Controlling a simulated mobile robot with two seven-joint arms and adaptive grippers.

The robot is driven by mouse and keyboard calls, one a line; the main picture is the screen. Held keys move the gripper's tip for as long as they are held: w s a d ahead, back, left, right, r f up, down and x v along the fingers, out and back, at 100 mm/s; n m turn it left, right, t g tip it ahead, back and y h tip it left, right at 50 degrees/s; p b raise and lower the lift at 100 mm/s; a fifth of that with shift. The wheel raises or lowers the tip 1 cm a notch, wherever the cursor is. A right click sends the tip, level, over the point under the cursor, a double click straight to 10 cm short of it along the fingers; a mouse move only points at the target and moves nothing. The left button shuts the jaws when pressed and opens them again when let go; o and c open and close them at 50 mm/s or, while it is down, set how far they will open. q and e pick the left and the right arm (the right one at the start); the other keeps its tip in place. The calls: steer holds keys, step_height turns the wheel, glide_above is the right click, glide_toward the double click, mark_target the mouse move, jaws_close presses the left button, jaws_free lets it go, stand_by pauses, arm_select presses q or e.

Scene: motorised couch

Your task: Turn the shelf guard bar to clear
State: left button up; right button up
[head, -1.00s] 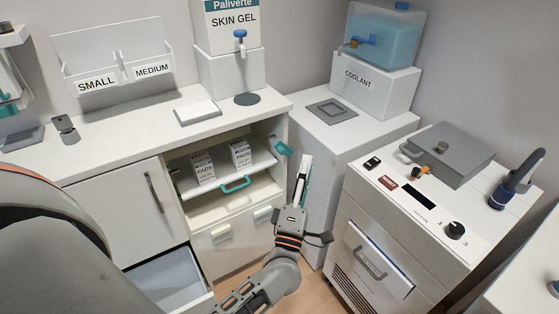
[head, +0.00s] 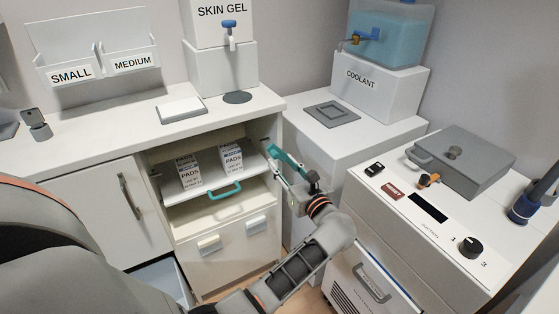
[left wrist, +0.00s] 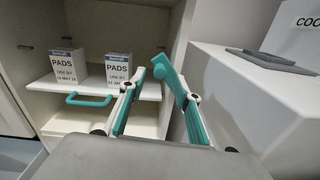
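The teal guard bar (head: 275,152) is at the right side of the open shelf bay, by the cabinet's front edge. In the left wrist view the bar (left wrist: 170,76) slants ahead of my fingers, close to the right fingertip. My left gripper (head: 285,168) is at the bar, and in the left wrist view its two fingers (left wrist: 160,86) are apart. A gap shows between the left finger and the bar; whether the right finger touches it I cannot tell. The shelf (head: 205,183) with a teal handle holds two PADS boxes (head: 231,158). My right gripper is not in view.
A white cabinet (head: 318,150) with the coolant tank stands right of the bay, close to my left gripper. A console (head: 400,215) with a grey box on top is further right. An open drawer (head: 160,278) sits low on the left.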

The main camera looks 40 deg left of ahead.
arm_select(q)
steer(key=shift+x, duration=1.45)
jaws_close()
